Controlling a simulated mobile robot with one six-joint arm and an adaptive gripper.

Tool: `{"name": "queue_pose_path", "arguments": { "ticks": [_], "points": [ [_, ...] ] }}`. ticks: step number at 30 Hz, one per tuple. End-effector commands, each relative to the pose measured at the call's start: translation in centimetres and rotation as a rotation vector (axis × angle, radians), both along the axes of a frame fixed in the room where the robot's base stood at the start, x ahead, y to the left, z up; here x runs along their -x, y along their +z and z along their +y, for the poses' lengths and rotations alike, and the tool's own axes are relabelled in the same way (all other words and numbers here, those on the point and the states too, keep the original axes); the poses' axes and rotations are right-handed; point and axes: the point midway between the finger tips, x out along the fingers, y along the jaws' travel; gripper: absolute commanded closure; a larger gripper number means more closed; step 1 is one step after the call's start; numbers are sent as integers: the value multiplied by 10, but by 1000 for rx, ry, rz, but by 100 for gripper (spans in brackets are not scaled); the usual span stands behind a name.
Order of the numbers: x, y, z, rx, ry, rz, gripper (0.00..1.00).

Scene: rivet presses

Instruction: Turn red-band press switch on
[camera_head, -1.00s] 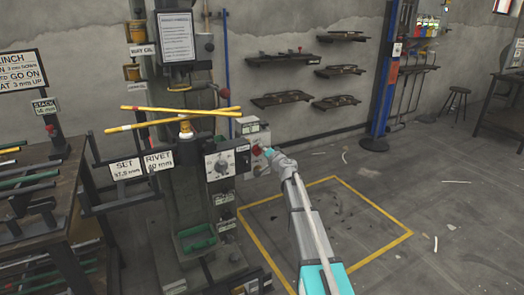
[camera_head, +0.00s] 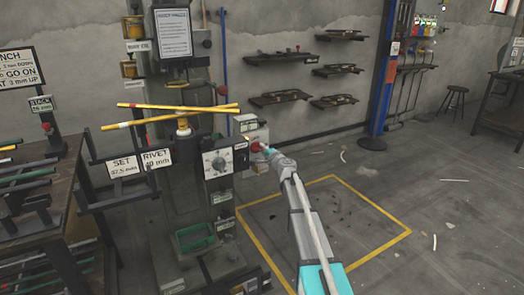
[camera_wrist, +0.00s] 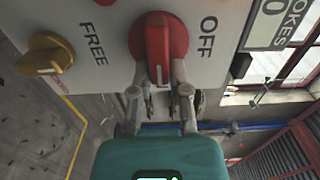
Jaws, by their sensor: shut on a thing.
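The switch is a red rotary knob (camera_wrist: 163,42) on a pale control panel (camera_wrist: 110,25). In the wrist view, the word OFF is printed to its right and FREE to its left. My gripper (camera_wrist: 162,82) has one finger on each side of the knob's lower part and is shut on it. The knob's handle lies roughly upright in the picture, in line with the fingers. In the head view, my gripper (camera_head: 266,150) meets the red knob (camera_head: 256,147) on the right side of the press (camera_head: 180,205). The fingers partly hide the knob there.
A yellow knob (camera_wrist: 45,54) sits left of the red one. A stroke counter (camera_wrist: 272,22) is at the upper right. Yellow crossed bars (camera_head: 165,118) top the press. A rack of rods (camera_head: 35,185) stands left.

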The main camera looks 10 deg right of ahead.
Motion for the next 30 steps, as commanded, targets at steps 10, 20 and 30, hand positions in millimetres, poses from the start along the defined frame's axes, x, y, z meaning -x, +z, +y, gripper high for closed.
{"name": "queue_pose_path", "arguments": {
  "ticks": [10,20,30],
  "points": [
    [0,0,1,-6,2,2,100],
    [0,0,1,-4,1,1,43],
    [3,0,0,-4,0,1,43]
  ]
}}
